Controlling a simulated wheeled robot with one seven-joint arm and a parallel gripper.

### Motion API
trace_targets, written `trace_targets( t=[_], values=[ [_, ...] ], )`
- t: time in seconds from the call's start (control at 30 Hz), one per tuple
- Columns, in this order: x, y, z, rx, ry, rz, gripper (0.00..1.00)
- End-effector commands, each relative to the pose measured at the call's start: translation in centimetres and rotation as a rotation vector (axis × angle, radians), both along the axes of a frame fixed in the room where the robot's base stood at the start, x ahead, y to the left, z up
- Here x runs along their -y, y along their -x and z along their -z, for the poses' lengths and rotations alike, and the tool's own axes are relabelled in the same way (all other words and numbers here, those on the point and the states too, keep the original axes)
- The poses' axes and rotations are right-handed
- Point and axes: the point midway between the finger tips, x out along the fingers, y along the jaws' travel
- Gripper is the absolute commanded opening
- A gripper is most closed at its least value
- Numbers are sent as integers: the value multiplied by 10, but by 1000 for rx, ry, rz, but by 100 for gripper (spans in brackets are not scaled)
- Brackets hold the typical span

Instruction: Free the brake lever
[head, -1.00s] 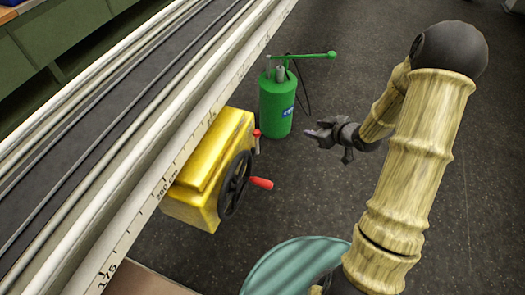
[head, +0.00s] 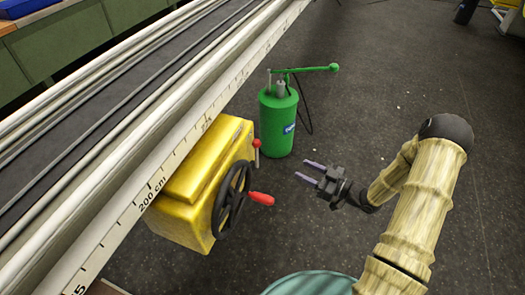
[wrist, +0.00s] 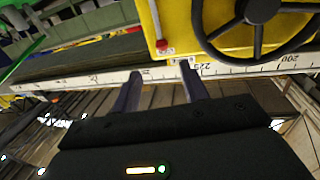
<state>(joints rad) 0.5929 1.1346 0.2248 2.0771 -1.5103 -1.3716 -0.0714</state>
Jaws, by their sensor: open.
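The brake lever (head: 256,147) is a short lever with a red knob on the right side of the yellow gearbox (head: 205,175), just behind the black handwheel (head: 228,203). In the wrist view the lever (wrist: 156,25) is a pale rod ending in a red tip, ahead of the fingers. My gripper (head: 311,171) is open and empty, to the right of the lever and apart from it, with its fingers pointing left towards the gearbox. The two fingers also show in the wrist view (wrist: 160,78). How the lever is fixed to the gearbox is too small to tell.
The handwheel's red handle (head: 261,198) sticks out to the right, below the brake lever. A green pump canister (head: 278,120) with a long handle stands behind. The long boom with a measuring scale (head: 150,195) runs along the left. The dark floor to the right is open.

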Motion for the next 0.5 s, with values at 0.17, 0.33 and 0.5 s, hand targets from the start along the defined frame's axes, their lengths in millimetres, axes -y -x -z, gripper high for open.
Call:
trace_targets(
  t=[0.17,0.33,0.5],
  values=[
    [-18,-10,0,2,-1,-3,44],
    [-44,-25,1,1,0,-4,44],
    [-69,-41,1,1,-1,-3,44]
  ],
)
